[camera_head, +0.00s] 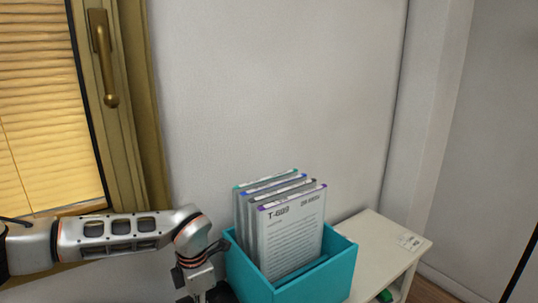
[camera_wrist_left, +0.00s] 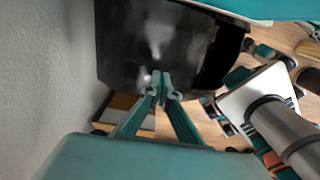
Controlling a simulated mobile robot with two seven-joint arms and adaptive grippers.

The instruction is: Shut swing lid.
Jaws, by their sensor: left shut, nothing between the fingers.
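No swing lid can be made out for certain. In the left wrist view a dark glossy panel (camera_wrist_left: 160,48) fills the upper middle; I cannot tell whether it is the lid. My left gripper (camera_wrist_left: 158,82) is shut and empty, its two teal fingertips together in front of the panel's lower part. I cannot tell whether they touch it. In the head view my left arm comes in from the left and bends down beside the teal box; its fingers are below the frame. My right gripper is in neither view.
A teal box (camera_head: 344,270) with several upright folders (camera_head: 291,235) stands on a white shelf unit (camera_head: 390,248) against the wall. A window with a brass handle (camera_head: 104,60) is at the left. The wall also runs close along the left side of the wrist view (camera_wrist_left: 35,70).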

